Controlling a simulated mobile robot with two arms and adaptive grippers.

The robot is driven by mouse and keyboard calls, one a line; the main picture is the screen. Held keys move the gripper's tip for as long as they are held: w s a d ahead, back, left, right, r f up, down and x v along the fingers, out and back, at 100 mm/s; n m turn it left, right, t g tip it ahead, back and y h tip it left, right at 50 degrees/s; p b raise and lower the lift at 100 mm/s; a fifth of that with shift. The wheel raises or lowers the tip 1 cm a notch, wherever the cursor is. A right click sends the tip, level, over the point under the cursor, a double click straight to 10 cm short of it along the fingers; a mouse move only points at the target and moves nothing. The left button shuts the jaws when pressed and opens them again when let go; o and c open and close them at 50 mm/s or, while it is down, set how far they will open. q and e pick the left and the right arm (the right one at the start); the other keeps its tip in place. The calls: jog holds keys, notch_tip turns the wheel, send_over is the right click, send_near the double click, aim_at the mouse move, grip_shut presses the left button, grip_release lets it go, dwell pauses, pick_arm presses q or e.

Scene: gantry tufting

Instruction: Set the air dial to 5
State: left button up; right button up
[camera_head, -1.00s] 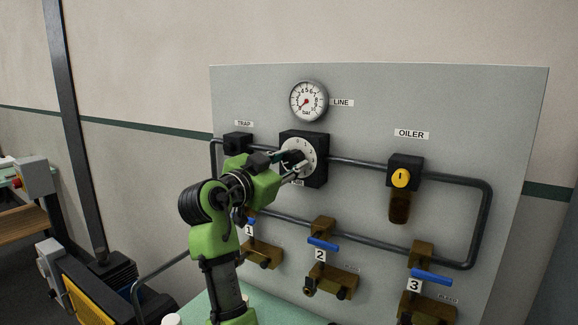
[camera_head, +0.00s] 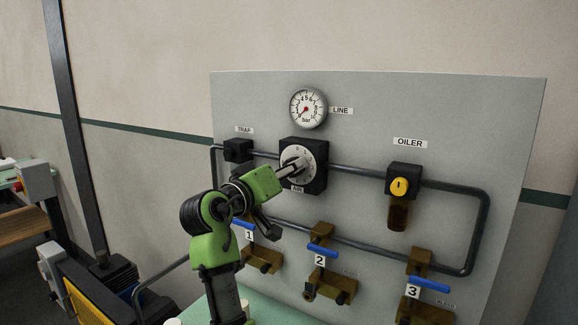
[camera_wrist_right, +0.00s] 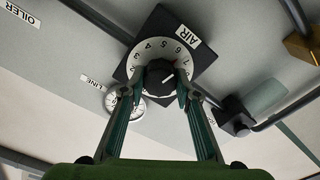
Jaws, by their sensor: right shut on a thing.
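The air dial (camera_head: 297,160) is a white numbered disc on a black square block, mounted on the grey panel below the round line gauge (camera_head: 308,107). In the right wrist view the dial face (camera_wrist_right: 140,55) shows with its AIR label (camera_wrist_right: 187,37) and a black knob (camera_wrist_right: 159,78) at its centre. My right gripper (camera_head: 299,164) has its fingers on either side of this knob and is shut on it. A pale line shows on the knob, but the number it points at is unclear. The gauge's needle points to the lower left. My left gripper is not in view.
The trap (camera_head: 238,150) is left of the dial and the yellow-knobbed oiler (camera_head: 400,187) is to the right, joined by dark pipe. Several brass valves with blue handles (camera_head: 323,243) sit lower on the panel. The panel above the pipe is mostly clear.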

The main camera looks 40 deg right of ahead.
jog(key=shift+r+n+p, duration=0.15)
jog(key=shift+n+p, duration=2.5)
jog(key=shift+n, duration=1.45)
jog(key=o, duration=1.1)
jog(key=shift+w, duration=0.1)
jog(key=v, duration=0.7)
jog(key=shift+a, duration=0.3)
